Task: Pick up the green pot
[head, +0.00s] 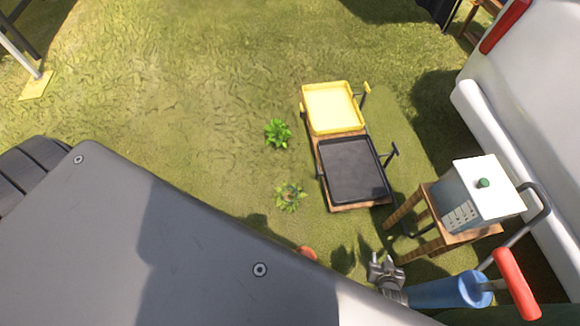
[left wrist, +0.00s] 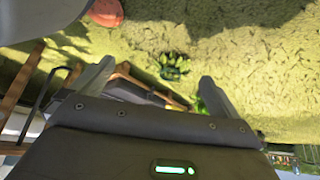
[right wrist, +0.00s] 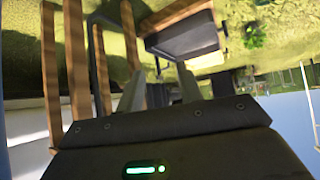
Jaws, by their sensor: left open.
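I cannot clearly make out a green pot. A small dark-green thing (head: 484,183) sits on top of the white box (head: 501,197) in the head view; it is too small to identify. My right gripper (head: 385,262) is low in the head view, left of and below the wooden stool. In the right wrist view its fingers (right wrist: 160,85) stand apart with nothing held between them. My left gripper (left wrist: 155,85) shows only in its own wrist view, open and empty, with grass and a leafy plant (left wrist: 174,65) beyond the fingers.
The white box stands on a wooden stool (head: 429,247). A low stand holds a yellow tray (head: 331,107) and a black tray (head: 353,169). Plants (head: 278,133) (head: 289,196) and a reddish thing (head: 306,253) are on the grass. A white vehicle-like body (head: 535,80) bounds the right.

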